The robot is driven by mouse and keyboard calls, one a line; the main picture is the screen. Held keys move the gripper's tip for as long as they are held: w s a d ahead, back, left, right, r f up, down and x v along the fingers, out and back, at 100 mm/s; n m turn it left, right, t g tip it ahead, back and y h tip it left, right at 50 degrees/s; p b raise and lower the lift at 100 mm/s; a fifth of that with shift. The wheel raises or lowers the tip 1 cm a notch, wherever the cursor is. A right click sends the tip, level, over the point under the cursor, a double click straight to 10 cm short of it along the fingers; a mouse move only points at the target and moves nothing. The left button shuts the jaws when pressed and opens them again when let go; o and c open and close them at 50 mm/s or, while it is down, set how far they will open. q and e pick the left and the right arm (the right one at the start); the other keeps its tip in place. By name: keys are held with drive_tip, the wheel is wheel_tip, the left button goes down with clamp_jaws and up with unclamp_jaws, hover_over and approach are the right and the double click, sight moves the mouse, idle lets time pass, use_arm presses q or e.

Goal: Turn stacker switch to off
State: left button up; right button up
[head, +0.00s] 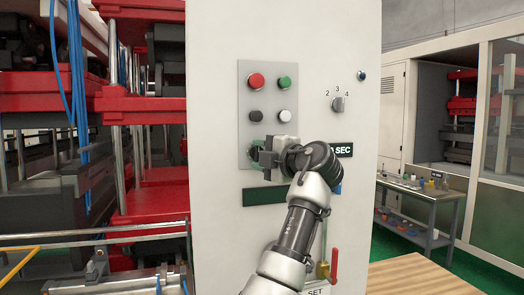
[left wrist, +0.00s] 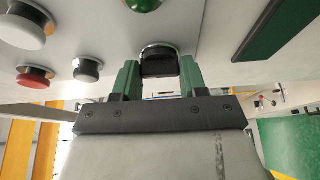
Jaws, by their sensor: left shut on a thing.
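A white cabinet (head: 225,40) carries a grey button panel (head: 268,68). My left gripper (head: 263,153) is at the lower part of this panel and hides most of what is there. In the left wrist view a black knob (left wrist: 158,62) on a round base sits between the two green fingers of my left gripper (left wrist: 160,75), which is shut on it. No lettering on the knob can be read, so I cannot tell its setting. My right gripper is not in view.
The panel also bears red (head: 256,81), green (head: 285,83), black (head: 256,115) and white (head: 285,115) buttons. A numbered rotary knob (head: 338,104) is to the right. A red-handled valve (head: 334,262) is below. A side table (head: 425,193) stands at right.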

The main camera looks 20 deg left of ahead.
use_arm(q)
drive_tip(key=shift+r+n, duration=0.15)
drive_tip(key=shift+n, duration=0.25)
drive_tip(key=o, duration=0.9)
drive_tip(key=shift+w, duration=0.1)
drive_tip(key=shift+b+v, duration=1.6)
drive_tip(key=shift+v, duration=3.8)
